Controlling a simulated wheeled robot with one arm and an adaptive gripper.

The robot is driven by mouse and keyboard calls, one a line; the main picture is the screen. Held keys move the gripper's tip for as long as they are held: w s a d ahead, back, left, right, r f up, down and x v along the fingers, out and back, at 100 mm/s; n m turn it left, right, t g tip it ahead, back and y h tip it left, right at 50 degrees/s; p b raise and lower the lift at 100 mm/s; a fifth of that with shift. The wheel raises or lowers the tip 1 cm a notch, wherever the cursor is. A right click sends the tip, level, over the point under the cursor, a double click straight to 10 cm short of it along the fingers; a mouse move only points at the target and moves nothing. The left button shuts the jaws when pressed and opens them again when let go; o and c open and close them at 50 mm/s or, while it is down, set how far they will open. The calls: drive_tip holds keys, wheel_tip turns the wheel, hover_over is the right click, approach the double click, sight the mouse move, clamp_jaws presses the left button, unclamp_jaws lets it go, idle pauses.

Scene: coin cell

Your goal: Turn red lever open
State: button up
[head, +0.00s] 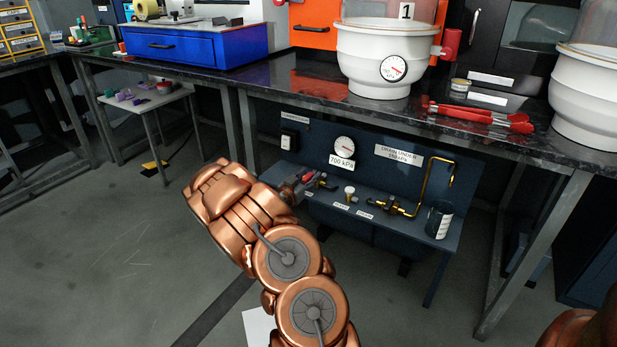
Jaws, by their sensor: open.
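Under the dark bench stands a blue-grey panel unit (350,139) with a shelf of small valves and brass pipe fittings. My copper-coloured arm reaches up to the left end of this shelf. My gripper (296,188) is there, small and dark, partly hidden by my own arm. A small red part (307,177) shows right at the gripper, by a dark fitting; it looks like the red lever. I cannot tell whether they touch, or how the lever is turned. My gripper is open, with nothing seen held in it.
A round gauge (344,144) above a "700 kPa" label and a "DRAIN UNDER 350 kPa" sign (399,155) are on the panel. A brass pipe (427,180) and a dark canister (439,219) stand right. The bench edge (420,124) overhangs; bench legs flank the unit.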

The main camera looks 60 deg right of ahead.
drive_tip(key=shift+c, duration=0.4)
clamp_jaws()
drive_tip(key=shift+s+n+t, duration=0.15)
drive_tip(key=shift+n+t, duration=0.15)
drive_tip(key=shift+t, duration=0.2)
drive_tip(key=shift+s+f+n+t+b, duration=0.1)
drive_tip(key=shift+s+n+t+b, duration=0.1)
drive_tip(key=shift+n+t+b, duration=0.3)
drive_tip(key=t, duration=0.1)
drive_tip(key=n+t, duration=0.1)
drive_tip(key=s+n+t+y, duration=0.1)
drive_tip(key=shift+d+r+t+p, duration=0.15)
drive_tip(key=shift+r+t+p, duration=0.1)
drive_tip(key=shift+t+p, duration=0.15)
drive_tip(key=n+t+y+p, duration=0.1)
drive_tip(key=t, duration=0.1)
drive_tip(key=n+t+y+p, duration=0.1)
drive_tip(key=n+p, duration=0.1)
drive_tip(key=s+d+n+t+y+p, duration=0.1)
drive_tip(key=t, duration=0.1)
drive_tip(key=shift+t+y, duration=0.3)
drive_tip(key=shift+s+d+n+t+y+p, duration=0.1)
drive_tip(key=shift+n+t+y+p, duration=0.25)
drive_tip(key=shift+n+t+y, duration=0.15)
drive_tip(key=shift+s+d+n+t+y+p, duration=0.1)
drive_tip(key=shift+n+t+y+p, duration=0.2)
drive_tip(key=shift+n+t+y, duration=0.6)
drive_tip(key=shift+n+y, duration=0.1)
